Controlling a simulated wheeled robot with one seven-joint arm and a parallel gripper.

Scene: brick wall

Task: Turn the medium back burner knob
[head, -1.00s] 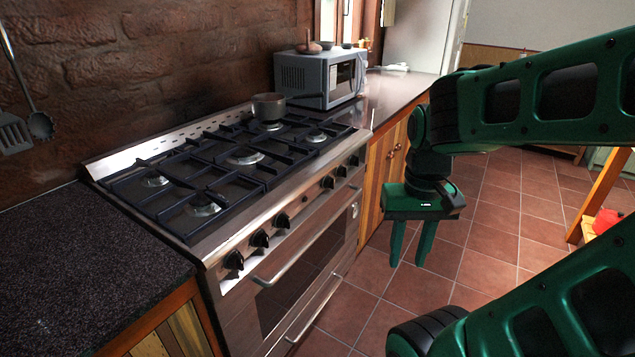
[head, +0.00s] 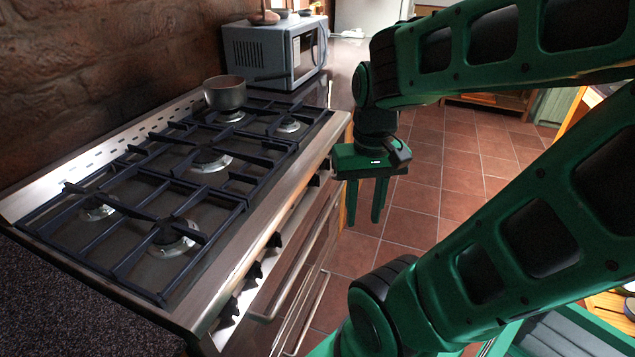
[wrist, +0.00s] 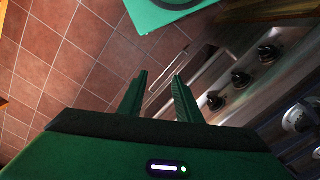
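The stove (head: 190,225) fills the left of the head view, with several black burners under dark grates. A row of dark knobs runs along its front panel, such as a near knob (head: 228,309) and a farther knob (head: 275,240). The wrist view shows several knobs in a row, including a middle knob (wrist: 241,78). I cannot tell which one is for the medium back burner. My gripper (head: 365,224) hangs fingers down in front of the stove's far part, apart from the knobs. Its two green fingers (wrist: 161,75) are apart with nothing between them.
A dark pot (head: 225,93) sits on a back burner at the far end. A microwave (head: 275,55) stands beyond the stove against the brick wall. Oven handles (head: 295,262) stick out below the knobs. Tiled floor (head: 425,170) is open to the right of the gripper.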

